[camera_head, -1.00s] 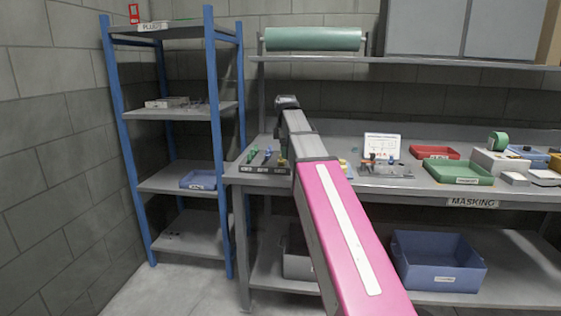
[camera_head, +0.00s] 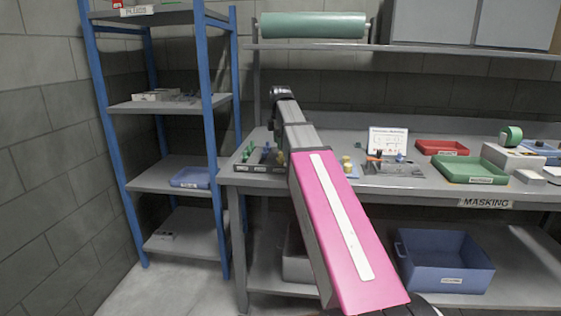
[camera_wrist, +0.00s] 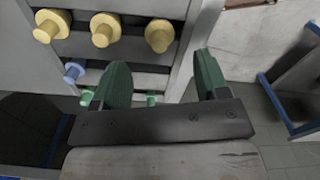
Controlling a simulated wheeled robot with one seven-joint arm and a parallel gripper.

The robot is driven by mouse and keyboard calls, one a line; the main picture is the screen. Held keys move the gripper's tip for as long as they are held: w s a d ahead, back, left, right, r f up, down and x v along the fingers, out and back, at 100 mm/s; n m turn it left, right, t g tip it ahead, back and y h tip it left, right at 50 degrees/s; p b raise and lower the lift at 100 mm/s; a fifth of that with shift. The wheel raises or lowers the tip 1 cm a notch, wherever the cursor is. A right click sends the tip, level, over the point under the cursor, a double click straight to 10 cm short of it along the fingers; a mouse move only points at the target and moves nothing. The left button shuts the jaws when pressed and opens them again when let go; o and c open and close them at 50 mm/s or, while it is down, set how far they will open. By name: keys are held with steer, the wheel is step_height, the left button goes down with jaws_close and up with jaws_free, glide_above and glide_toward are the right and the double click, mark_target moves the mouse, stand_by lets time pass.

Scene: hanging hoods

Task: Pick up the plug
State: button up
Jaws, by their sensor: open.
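Small plugs stand in a dark rack (camera_head: 262,168) at the left end of the bench. In the head view I see green plugs (camera_head: 248,150), blue plugs (camera_head: 266,152) and a yellow plug (camera_head: 281,158). In the wrist view, three yellow plugs (camera_wrist: 105,30) are in a row at the top, with a blue plug (camera_wrist: 73,72) and green plugs (camera_wrist: 151,100) lower. My gripper (camera_wrist: 163,78) is open, its two green fingers apart, and I see no plug held. Its left finger hides part of the rack. In the head view my arm hides the rack's right side.
Left of the bench stands a blue-post shelf unit (camera_head: 213,120). On the bench are a sign board (camera_head: 388,141), a red tray (camera_head: 442,147) and a green tray (camera_head: 470,169). A blue bin (camera_head: 445,265) sits on the lower shelf. A green roll (camera_head: 312,25) hangs above.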

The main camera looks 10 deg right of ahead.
mark_target(280, 154)
steer(key=shift+f, duration=2.9)
steer(key=shift+c, duration=0.3)
steer(key=c, duration=0.9)
